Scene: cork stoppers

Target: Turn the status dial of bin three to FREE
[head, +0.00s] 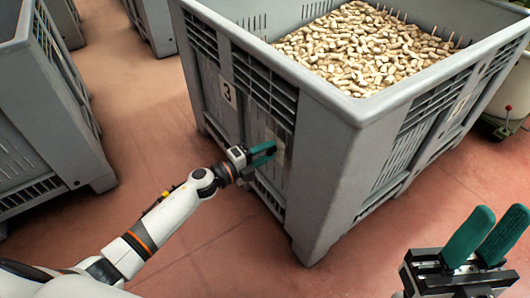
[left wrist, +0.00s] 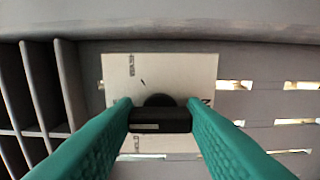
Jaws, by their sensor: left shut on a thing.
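Bin three (head: 335,130) is a big grey plastic crate with a "3" label (head: 228,92) on its left-facing side. A pale dial plate (head: 279,152) is on the same side, partly hidden by my left gripper (head: 268,148). In the left wrist view the plate (left wrist: 175,72) carries small lettering, too small to read, and a short dark mark. The black dial knob (left wrist: 160,120) sits between the green fingers of my left gripper (left wrist: 160,122), which is shut on it. Which word the knob points to cannot be told. My right gripper (head: 483,240) is open and empty at the lower right.
Bin three is full of cork stoppers (head: 365,48). Another grey bin (head: 45,110) stands at the left, and a further one (head: 152,22) is at the back. A pale container on a wheel (head: 508,110) is at the right edge. The reddish floor (head: 150,150) between the bins is clear.

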